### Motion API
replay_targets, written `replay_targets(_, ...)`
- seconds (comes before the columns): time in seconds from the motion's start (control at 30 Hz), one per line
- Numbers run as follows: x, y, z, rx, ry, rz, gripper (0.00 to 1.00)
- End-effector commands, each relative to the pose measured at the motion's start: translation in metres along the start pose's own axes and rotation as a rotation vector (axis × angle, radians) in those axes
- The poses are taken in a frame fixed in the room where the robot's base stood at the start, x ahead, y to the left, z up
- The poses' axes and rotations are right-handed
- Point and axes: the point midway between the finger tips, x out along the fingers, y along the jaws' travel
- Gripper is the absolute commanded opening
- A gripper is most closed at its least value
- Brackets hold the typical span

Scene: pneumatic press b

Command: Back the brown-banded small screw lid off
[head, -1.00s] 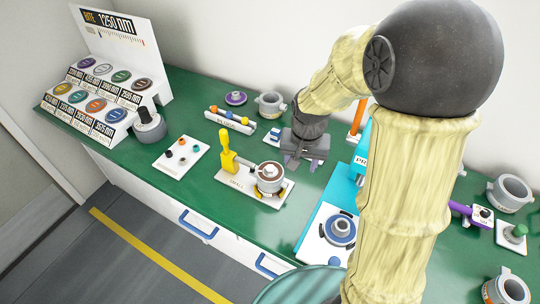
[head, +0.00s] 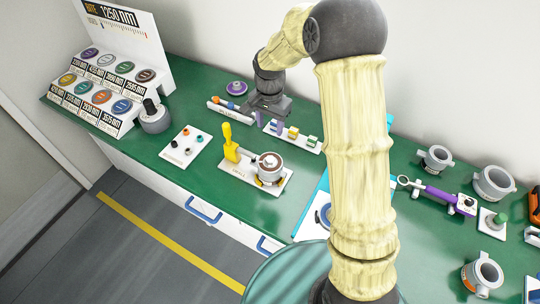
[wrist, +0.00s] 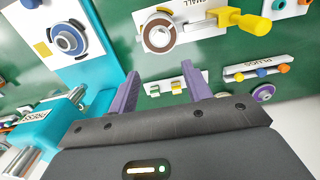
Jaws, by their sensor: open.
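The small screw lid with a brown band (head: 270,160) sits on the round pot of the white fixture plate (head: 242,176) marked SMALL, which has a yellow upright handle (head: 229,143). In the wrist view the lid (wrist: 158,34) shows from above, upper middle, with a pale centre inside the brown ring. My gripper (head: 264,117) is behind the fixture, towards the wall. In the wrist view its two purple fingers (wrist: 160,82) are spread apart with nothing between them. The lid is beyond the fingertips, apart from them.
A rack of small coloured clips (head: 292,134) lies just right of my gripper. The PLUGS rack (head: 228,111) lies to its left. The blue press (wrist: 93,28) stands beside the fixture. Several pots and a purple-handled tool (head: 440,196) are at right.

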Motion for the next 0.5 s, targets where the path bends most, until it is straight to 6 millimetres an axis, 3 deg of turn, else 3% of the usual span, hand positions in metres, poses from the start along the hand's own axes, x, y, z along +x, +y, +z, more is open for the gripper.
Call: replay_targets(0.5,0.085,0.001,0.001,0.0,-0.004,0.003,0.49)
